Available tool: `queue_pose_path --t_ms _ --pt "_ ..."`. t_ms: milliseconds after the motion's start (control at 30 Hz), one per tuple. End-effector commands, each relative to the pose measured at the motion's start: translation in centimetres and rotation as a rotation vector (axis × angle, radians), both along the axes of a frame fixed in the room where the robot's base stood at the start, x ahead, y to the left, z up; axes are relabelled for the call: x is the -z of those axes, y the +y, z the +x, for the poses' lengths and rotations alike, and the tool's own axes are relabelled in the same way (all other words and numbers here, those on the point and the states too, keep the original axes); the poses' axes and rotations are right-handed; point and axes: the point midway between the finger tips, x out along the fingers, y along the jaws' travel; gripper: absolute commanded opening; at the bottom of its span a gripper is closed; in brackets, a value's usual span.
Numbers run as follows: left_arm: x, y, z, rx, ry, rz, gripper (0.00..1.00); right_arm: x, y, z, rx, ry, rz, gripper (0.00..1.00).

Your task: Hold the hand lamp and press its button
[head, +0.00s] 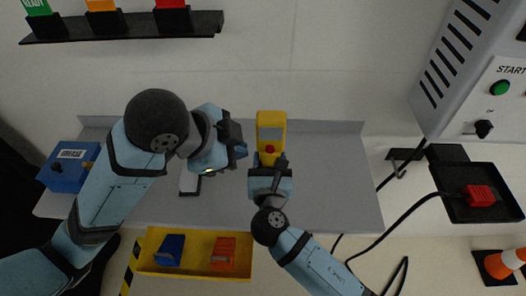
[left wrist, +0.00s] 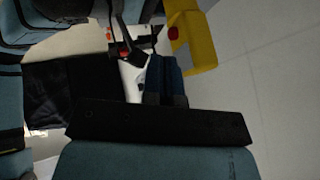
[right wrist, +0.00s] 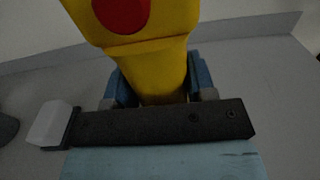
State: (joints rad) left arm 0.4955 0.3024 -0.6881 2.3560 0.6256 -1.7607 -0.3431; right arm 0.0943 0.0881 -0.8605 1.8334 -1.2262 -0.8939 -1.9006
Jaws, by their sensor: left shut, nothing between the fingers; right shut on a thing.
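The grey table (head: 330,180) is clear to the right. A white object (head: 189,181) lies under my left arm. A blue box (head: 68,168) stands at the left end. A yellow tray (head: 196,273) is in front, and a black tray (head: 458,206) with a red plug is at right.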

Motion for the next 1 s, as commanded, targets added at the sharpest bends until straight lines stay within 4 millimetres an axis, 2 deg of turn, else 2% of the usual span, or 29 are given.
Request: queue_pose_path --t_ms 33,200,600,767,1000 --pt "-0.9 -0.1 0.0 0.031 -0.03 0.029 0.0 0.1 0.0 0.0 0.001 0.001 -0.001 0.13" --pt "-2.2 -0.3 -0.2 0.096 -0.075 0.092 0.0 0.1 -0.1 0.0 0.001 0.001 -0.001 0.13" --pt "-2.3 -0.3 -0.3 0.105 -0.079 0.102 0.0 0.1 -0.1 0.0 0.001 0.001 -0.001 0.13" --pt "-1.3 -0.9 0.2 0.104 -0.077 0.101 0.0 0.1 -0.1 0.0 0.001 0.001 -0.001 0.13" --pt "2.2 -2.8 1.9 0.104 -0.074 0.101 0.0 0.1 -0.1 0.0 0.001 0.001 -0.002 0.13"
